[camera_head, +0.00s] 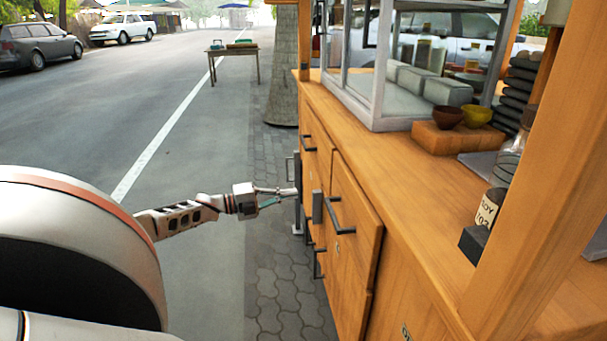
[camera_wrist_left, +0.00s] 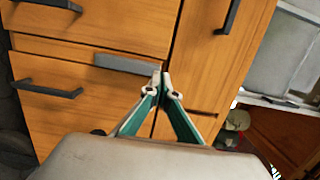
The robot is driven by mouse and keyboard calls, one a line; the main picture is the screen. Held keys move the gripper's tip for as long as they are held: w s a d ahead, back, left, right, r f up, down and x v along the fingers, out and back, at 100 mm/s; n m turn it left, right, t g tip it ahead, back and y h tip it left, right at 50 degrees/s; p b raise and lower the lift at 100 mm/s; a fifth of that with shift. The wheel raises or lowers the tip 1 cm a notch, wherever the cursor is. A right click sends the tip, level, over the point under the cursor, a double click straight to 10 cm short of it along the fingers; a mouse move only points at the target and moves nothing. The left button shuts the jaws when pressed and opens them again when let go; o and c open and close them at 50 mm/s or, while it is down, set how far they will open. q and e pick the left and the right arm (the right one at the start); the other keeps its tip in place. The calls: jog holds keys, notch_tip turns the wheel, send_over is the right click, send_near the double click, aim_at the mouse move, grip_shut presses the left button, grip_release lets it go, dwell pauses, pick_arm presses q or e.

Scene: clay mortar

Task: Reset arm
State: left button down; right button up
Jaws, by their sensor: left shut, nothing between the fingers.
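My left arm reaches in from the left in the head view. Its gripper (camera_head: 292,191) is beside the front of the wooden cart (camera_head: 425,220), close to the drawers and their dark handles. In the left wrist view the two green-sided fingers of the left gripper (camera_wrist_left: 164,82) meet at the tips, with nothing between them. The fingertips show in front of the seam between the drawers and a door. Whether they touch the wood I cannot tell. My right gripper is not in view.
Dark handles (camera_head: 340,215) stick out from the cart front. A glass case (camera_head: 378,90), two bowls (camera_head: 448,117) and a labelled jar (camera_head: 489,208) stand on the counter. Paving and open road (camera_head: 215,130) lie left of the cart. A small table (camera_head: 232,55) stands farther back.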

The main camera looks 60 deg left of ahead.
pick_arm(q)
jog(key=shift+s+a+b, duration=0.2)
jog(key=shift+s+a, duration=0.1)
jog(key=shift+a, duration=0.3)
jog(key=shift+s+a+b, duration=0.15)
jog(key=shift+s+a, duration=0.15)
jog(key=shift+a, duration=0.35)
jog(key=shift+s+a+b, duration=0.2)
jog(key=shift+s+a, duration=0.1)
jog(key=shift+a, duration=0.3)
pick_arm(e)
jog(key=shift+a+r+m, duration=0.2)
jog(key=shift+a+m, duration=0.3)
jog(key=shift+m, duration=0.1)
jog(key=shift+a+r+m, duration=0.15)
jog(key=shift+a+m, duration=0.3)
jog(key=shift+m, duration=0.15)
